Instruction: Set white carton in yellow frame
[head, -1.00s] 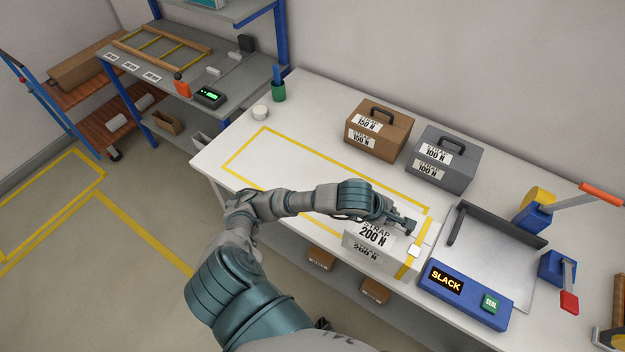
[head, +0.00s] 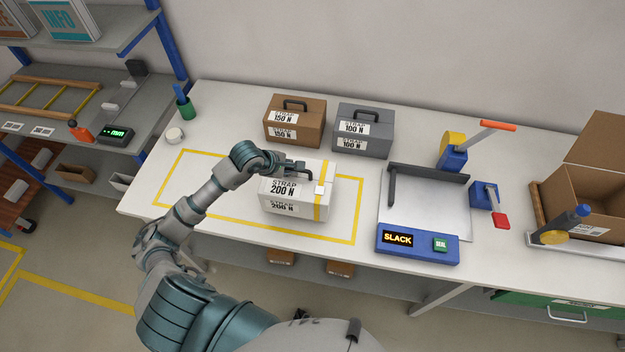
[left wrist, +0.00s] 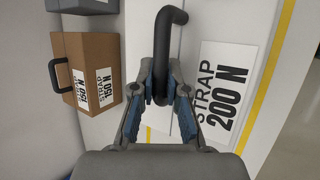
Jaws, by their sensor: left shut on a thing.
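The white carton (head: 290,207) has a black handle on top, a yellow strap near its right end and a "STRAP 200 N" label. In the head view it appears inside the outline of the yellow frame (head: 190,212) on the table, towards its right half. I cannot tell whether its base touches the table. My left gripper (head: 294,167) is shut on the carton's handle. In the left wrist view the black handle (left wrist: 172,16) passes between the fingers (left wrist: 162,78), with the white top below. My right gripper is out of view.
A brown case (head: 294,124) and a grey case (head: 362,133) stand behind the frame. The blue sealing station (head: 417,246) reads SLACK, right of it. An open cardboard box (head: 590,190) is at far right.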

